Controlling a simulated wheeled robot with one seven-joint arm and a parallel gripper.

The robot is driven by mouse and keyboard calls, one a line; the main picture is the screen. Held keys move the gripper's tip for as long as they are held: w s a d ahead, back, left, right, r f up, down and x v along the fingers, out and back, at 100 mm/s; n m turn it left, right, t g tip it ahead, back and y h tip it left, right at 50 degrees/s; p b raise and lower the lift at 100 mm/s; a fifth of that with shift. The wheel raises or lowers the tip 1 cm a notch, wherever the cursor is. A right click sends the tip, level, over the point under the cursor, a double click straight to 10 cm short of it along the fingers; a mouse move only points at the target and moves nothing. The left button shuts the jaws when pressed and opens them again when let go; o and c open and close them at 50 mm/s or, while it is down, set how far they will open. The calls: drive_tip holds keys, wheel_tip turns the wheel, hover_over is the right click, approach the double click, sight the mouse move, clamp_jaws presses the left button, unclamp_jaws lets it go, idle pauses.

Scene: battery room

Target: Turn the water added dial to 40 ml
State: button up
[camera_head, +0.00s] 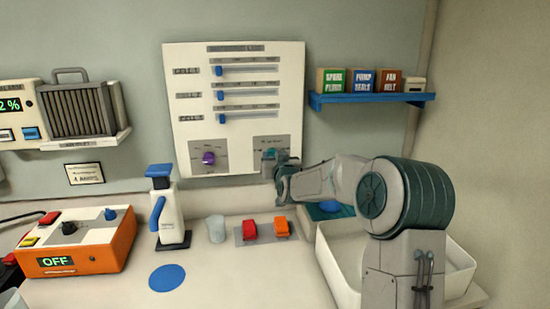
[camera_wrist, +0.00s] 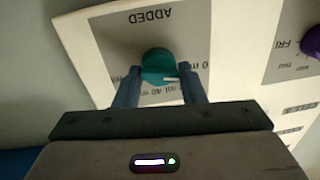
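The teal water added dial (camera_wrist: 157,64) is on the lower right of the white wall panel. In the wrist view it appears upside down, with "ADDED" on its label and ml marks around it, one reading 40. A pale pointer mark shows on the dial's lower right in that view. My gripper (camera_wrist: 162,74) has one finger on each side of the dial, very close to it. I cannot tell whether both fingers press on it. In the head view the dial (camera_head: 270,153) is partly hidden by my gripper (camera_head: 277,164).
A purple dial (camera_head: 208,158) sits left on the same panel (camera_head: 235,130), below several blue sliders. A blue shelf (camera_head: 370,98) with boxes is to the right.

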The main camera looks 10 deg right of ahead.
drive_tip(key=shift+d+f+m+b, duration=0.15)
drive_tip(key=shift+m+b, duration=0.15)
drive_tip(key=shift+b, duration=0.35)
drive_tip(key=shift+f+m+t+h+b, duration=0.1)
drive_tip(key=shift+m+h+b, duration=0.15)
drive_tip(key=shift+m+b, duration=3.15)
drive_tip(key=shift+f+m+t+h+b, duration=0.15)
drive_tip(key=shift+m+h+b, duration=0.15)
drive_tip(key=shift+m+b, duration=3.05)
drive_tip(key=shift+f+m+t+h+b, duration=0.1)
drive_tip(key=shift+m+h+b, duration=0.15)
drive_tip(key=shift+m+b, duration=3.1)
drive_tip(key=o, duration=1)
drive_tip(key=shift+c, duration=0.2)
drive_tip(key=shift+r, duration=0.1)
drive_tip(key=shift+s, duration=0.15)
